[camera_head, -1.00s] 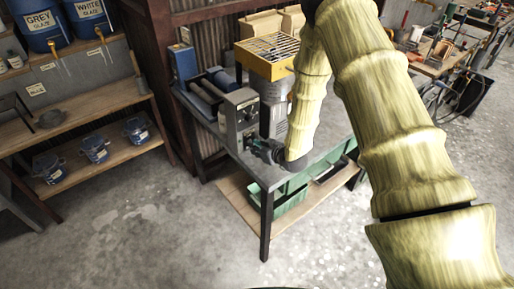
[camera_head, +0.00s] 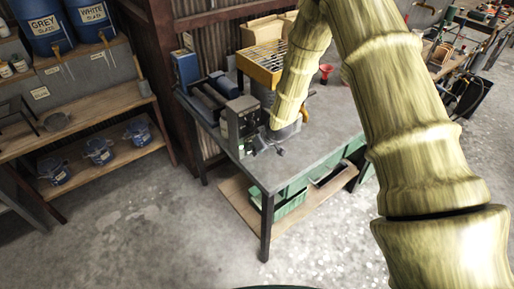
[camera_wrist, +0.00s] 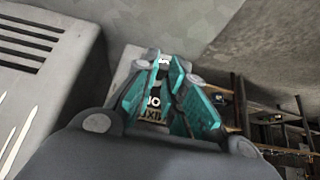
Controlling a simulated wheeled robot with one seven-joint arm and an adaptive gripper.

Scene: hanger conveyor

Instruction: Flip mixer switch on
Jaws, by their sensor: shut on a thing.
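The mixer's grey control box (camera_head: 243,122) stands at the table's left front, beside the drum under a yellow grate (camera_head: 262,66). My gripper (camera_head: 262,146) is low at the front of this box, its dark fingers close to the panel. In the wrist view, the teal fingers of my gripper (camera_wrist: 163,72) come together over a pale panel. A label plate (camera_wrist: 153,112) with partly hidden lettering shows between them. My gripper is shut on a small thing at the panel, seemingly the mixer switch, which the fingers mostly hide.
The metal table (camera_head: 300,158) has bare top to the right of my gripper. A red funnel-like thing (camera_head: 326,70) stands toward its back. Green bins (camera_head: 292,203) are on the lower shelf. Shelves with blue buckets (camera_head: 99,151) are at left; the floor in front is clear.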

